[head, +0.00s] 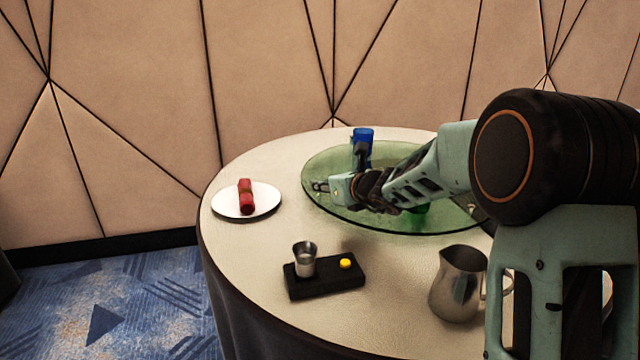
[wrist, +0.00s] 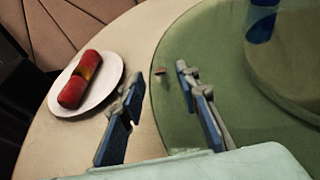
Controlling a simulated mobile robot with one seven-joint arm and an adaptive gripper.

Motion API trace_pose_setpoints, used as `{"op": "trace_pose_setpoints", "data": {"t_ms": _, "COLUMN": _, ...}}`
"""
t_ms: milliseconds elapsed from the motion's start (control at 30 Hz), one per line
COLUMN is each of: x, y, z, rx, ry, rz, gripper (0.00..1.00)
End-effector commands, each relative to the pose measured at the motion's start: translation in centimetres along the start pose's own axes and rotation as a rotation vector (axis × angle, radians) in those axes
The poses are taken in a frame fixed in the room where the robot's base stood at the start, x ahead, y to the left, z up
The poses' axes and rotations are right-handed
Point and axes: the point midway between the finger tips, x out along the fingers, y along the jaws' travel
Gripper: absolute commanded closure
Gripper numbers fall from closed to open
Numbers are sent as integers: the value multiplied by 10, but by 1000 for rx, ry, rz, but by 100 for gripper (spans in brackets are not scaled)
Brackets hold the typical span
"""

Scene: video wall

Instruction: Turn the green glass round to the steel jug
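A round green glass turntable (head: 320,163) sits on the table; its left edge also fills the right of the wrist view (wrist: 240,135). A green object, likely the green glass (head: 419,209), shows partly behind my arm on the turntable. A blue glass (head: 363,140) stands at its back; part of a blue thing shows in the wrist view (wrist: 262,22). The steel jug (head: 458,284) stands on the table at front right, off the turntable. My gripper (head: 322,186) is open at the turntable's left rim. In the wrist view the rim and a small brownish piece (wrist: 160,71) appear between its fingers; contact is unclear.
A white plate (head: 230,209) with a red roll (head: 246,196) lies left of my gripper. A black tray (head: 325,281) at the front holds a small metal cup (head: 304,260) and a yellow piece (head: 345,263). The cream tabletop (head: 245,255) between them is bare.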

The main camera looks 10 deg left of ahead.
Motion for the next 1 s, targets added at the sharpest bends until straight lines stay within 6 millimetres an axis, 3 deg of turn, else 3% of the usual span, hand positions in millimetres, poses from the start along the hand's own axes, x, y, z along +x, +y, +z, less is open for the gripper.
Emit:
{"op": "trace_pose_setpoints", "data": {"t_ms": 200, "x": -42, "y": 0, "z": 1, "rx": -1, "ry": -1, "rz": -2, "gripper": 70}}
{"op": "trace_pose_setpoints", "data": {"t_ms": 400, "x": -66, "y": 0, "z": 0, "rx": 0, "ry": -1, "rz": 0, "gripper": 70}}
{"op": "trace_pose_setpoints", "data": {"t_ms": 867, "x": -73, "y": 1, "z": 0, "rx": -1, "ry": 1, "rz": 1, "gripper": 70}}
{"op": "trace_pose_setpoints", "data": {"t_ms": 1000, "x": -79, "y": 3, "z": 9, "rx": -42, "ry": 9, "rz": 7, "gripper": 70}}
